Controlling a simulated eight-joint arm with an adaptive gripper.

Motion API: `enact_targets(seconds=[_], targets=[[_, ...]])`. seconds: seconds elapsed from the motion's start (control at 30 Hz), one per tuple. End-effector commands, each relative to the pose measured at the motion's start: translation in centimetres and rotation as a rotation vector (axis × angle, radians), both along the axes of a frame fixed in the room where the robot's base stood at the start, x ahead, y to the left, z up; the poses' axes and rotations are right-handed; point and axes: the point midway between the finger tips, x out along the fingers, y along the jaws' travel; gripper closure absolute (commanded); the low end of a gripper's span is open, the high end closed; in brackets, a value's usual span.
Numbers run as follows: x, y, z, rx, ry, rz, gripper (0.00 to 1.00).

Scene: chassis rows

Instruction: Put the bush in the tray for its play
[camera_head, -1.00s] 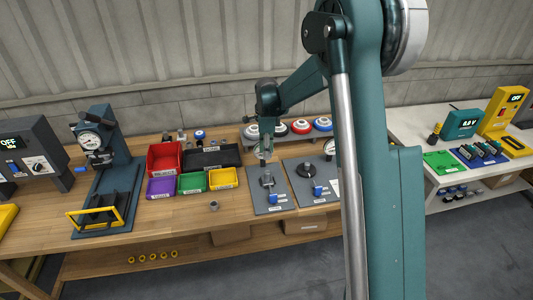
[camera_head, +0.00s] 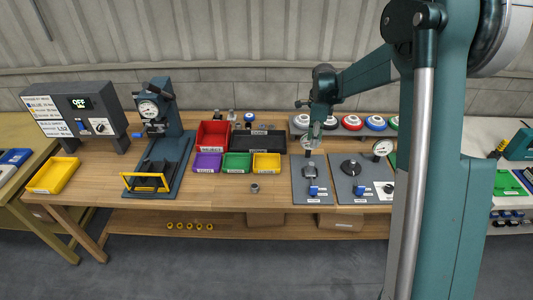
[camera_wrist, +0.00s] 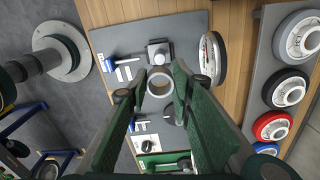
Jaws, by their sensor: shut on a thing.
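My gripper (camera_head: 315,136) is over the back part of the left grey fixture plate (camera_head: 311,186). In the wrist view its green fingers (camera_wrist: 153,88) are shut on a small grey ring, the bush (camera_wrist: 160,84), held at the fingertips. Beside the bush in that view are the plate's square block with a post (camera_wrist: 158,52) and a dial gauge (camera_wrist: 212,58). A red tray (camera_head: 213,134), a purple tray (camera_head: 207,163), a green tray (camera_head: 237,162), a yellow tray (camera_head: 266,163) and a black tray (camera_head: 259,141) stand left of the gripper. Their labels are too small to read.
Another small grey ring (camera_head: 254,188) lies on the bench in front of the yellow tray. A second fixture plate (camera_head: 352,190) is to the right. Several coloured round discs (camera_head: 350,122) stand behind. A press (camera_head: 165,130) stands left. The bench front between press and plates is mostly clear.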

Motion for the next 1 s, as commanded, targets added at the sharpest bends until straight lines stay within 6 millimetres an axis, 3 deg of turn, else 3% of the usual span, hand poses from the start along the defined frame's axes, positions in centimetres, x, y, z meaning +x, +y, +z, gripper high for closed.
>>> enact_targets(seconds=[0.17,0.37,0.57,1.0], targets=[[0.5,1.2,-0.3,0.000,0.000,-0.001,0.92],[1.8,4.7,-1.2,0.000,0.000,-0.007,0.92],[3.6,10.6,-2.5,0.000,0.000,-0.018,0.92],[6.0,25.8,-6.0,0.000,0.000,-0.051,0.92]])
